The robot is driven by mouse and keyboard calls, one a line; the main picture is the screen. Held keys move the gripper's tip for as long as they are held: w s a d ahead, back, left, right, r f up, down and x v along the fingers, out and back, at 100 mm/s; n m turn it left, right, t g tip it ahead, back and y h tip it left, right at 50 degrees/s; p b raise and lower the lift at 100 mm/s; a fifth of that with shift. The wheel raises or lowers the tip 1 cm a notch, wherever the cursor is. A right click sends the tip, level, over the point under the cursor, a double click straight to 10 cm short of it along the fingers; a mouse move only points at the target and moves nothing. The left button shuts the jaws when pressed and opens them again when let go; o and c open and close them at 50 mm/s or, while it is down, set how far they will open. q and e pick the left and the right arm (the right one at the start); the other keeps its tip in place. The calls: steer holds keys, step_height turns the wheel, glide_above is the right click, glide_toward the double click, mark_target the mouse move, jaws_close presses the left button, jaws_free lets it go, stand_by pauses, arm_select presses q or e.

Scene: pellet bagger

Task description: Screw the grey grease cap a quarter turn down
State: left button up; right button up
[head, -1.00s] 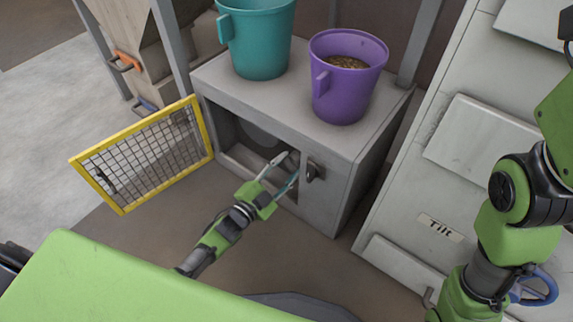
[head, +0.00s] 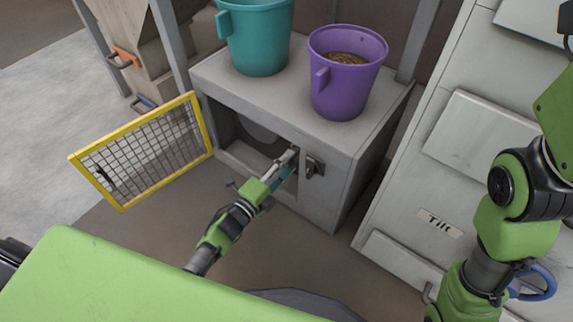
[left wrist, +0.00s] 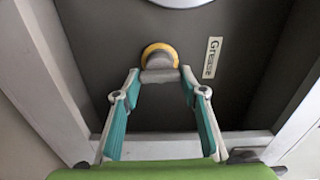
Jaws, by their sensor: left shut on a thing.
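The grey grease cap (left wrist: 160,73) shows in the left wrist view, with a yellow ring (left wrist: 160,50) behind it on the dark panel. A "Grease" label (left wrist: 212,58) is to its right. My left gripper (left wrist: 160,76) is shut on the cap, one fingertip on each side. In the head view my left gripper (head: 293,154) reaches into the open front of the grey cabinet (head: 345,165), and the cap is hidden there. My right arm stands at the right, but its gripper is not in view.
A yellow-framed mesh door (head: 205,126) stands open at the left of the cabinet. A teal bucket (head: 258,40) and a purple bucket (head: 340,85) with pellets stand on top. A black latch (head: 316,165) is just right of my left gripper.

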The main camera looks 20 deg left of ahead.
arm_select(q)
steer(key=shift+m, duration=0.3)
steer(key=o, duration=1.1)
steer(key=shift+o, duration=0.2)
steer(key=shift+s, duration=0.1)
steer(key=v, duration=1.2)
